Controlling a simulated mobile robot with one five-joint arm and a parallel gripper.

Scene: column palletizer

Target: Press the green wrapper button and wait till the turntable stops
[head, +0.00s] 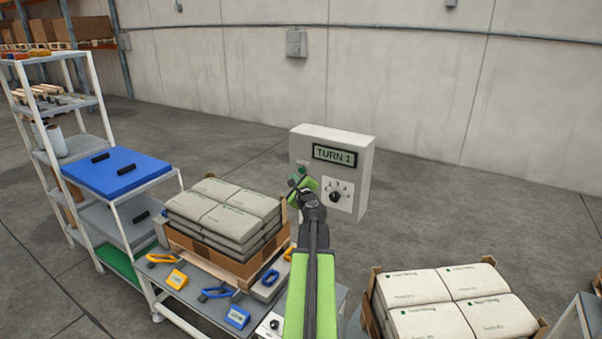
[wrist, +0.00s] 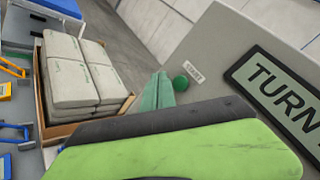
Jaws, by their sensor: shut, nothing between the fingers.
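The light grey control box (head: 357,184) stands beyond my arm, with a display (head: 334,155) reading "TURN 1" and a black knob (head: 336,197). In the wrist view, the round green button (wrist: 180,83) sits on the box face (wrist: 215,50) beside a "START" label. My gripper (head: 299,181) is shut and empty at the left part of the box face. In the wrist view its green fingertips (wrist: 158,90) are just left of the button; I cannot tell whether they touch it. No turntable can be made out for certain.
A cardboard tray of stacked bags (head: 224,209) stands on a cart with blue-handled and yellow tools. Another bag stack (head: 455,301) is at lower right. A shelf rack with a blue top (head: 117,172) stands left. The floor behind the box is clear.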

